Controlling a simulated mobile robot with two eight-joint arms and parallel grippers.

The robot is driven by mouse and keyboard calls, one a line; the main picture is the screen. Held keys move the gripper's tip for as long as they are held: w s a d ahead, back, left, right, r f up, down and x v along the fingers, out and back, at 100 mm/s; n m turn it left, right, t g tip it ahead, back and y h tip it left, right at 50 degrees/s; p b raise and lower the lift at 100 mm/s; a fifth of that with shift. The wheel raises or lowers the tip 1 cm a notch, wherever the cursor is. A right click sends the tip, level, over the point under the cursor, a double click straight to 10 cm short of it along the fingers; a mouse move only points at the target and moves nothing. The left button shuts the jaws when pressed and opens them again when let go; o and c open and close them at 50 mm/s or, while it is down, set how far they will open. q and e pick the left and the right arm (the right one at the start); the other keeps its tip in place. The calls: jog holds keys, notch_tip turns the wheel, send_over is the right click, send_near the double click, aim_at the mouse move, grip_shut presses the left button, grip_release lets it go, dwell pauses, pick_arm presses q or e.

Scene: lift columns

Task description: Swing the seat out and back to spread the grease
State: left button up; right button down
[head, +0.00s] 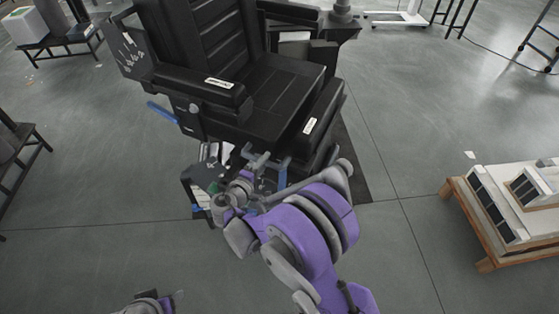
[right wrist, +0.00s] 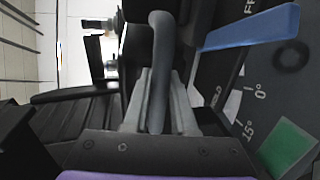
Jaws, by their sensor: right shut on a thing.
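The black seat (head: 270,95) with padded back and armrests stands in the upper middle of the head view. My right gripper (head: 262,160) is at the seat's near lower side. In the right wrist view, its fingers (right wrist: 160,105) are shut on a grey bar-shaped handle (right wrist: 162,50). A blue lever (right wrist: 250,25) lies beside the handle, next to a dark plate (right wrist: 270,85) marked 0° and 15°. Part of what looks like my left gripper (head: 150,303) shows at the bottom edge of the head view; its fingers cannot be made out. No grease can be made out.
Another blue lever (head: 161,112) sticks out at the seat's left side. A wooden pallet (head: 480,225) with pale boxed units stands at the right. Dark benches stand at the left edge. The grey floor (head: 400,130) between seat and pallet is clear.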

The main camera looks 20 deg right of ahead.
jog(key=w+a+m+g+h, duration=0.2)
jog(key=a, duration=0.4)
jog(key=shift+w, duration=0.4)
jog(key=shift+g, duration=0.3)
jog(key=c, duration=0.8)
grip_release()
jog(key=shift+o, duration=0.3)
jog(key=v, duration=1)
jog(key=shift+s+a, duration=0.3)
